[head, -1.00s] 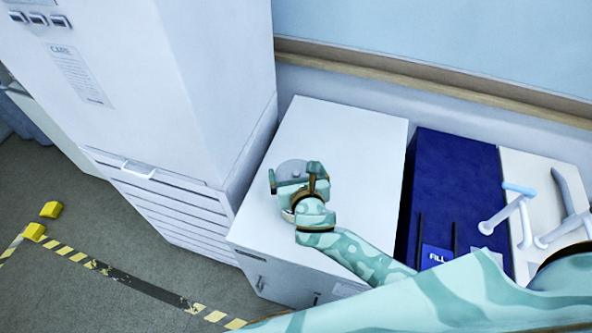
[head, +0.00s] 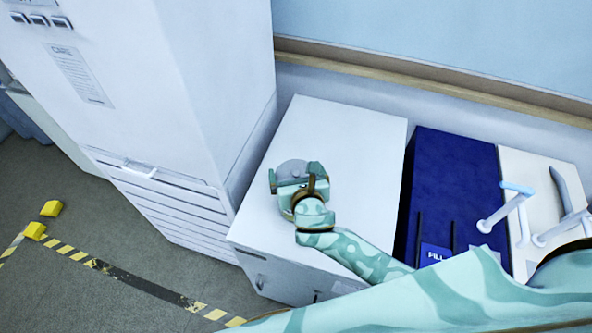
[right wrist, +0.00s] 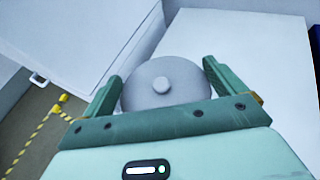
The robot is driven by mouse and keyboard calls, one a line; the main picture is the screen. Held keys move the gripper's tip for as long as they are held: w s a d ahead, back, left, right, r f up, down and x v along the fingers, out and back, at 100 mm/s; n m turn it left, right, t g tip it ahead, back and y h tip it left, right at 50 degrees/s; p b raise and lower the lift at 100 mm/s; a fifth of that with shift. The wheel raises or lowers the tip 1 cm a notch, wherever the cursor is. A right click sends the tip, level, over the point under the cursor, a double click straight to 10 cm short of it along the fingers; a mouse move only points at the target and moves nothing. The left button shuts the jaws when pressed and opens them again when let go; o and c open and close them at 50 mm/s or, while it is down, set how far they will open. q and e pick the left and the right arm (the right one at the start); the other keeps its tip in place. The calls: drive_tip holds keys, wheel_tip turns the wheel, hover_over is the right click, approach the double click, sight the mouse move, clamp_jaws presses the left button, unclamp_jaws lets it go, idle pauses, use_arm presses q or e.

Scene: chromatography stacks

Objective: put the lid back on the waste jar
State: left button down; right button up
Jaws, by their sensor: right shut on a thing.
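A round grey lid (head: 292,169) with a small knob on top shows over the white cabinet top. It also shows in the right wrist view (right wrist: 165,98), flat side toward the camera, between the two fingers. My right gripper (head: 294,174) is shut on the lid, with one green finger on each side of it. The wrist view shows the same gripper (right wrist: 162,75) from behind. The jar's body cannot be made out; anything under the lid is hidden by the lid and the gripper. My left gripper is not in view.
The white cabinet top (head: 350,135) is bare around the gripper. A tall white unit (head: 210,90) stands close on the left. To the right are a blue surface (head: 455,180) and a pale bench (head: 540,185) with white handle-like fittings. A wall runs behind.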

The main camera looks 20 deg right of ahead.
drive_tip(key=shift+p, duration=0.3)
idle(0.5)
drive_tip(key=shift+f, duration=0.15)
idle(0.9)
drive_tip(key=shift+p, duration=0.45)
idle(0.4)
drive_tip(key=o, duration=0.6)
wheel_tip(320, 180, up, 7)
drive_tip(key=p, duration=0.8)
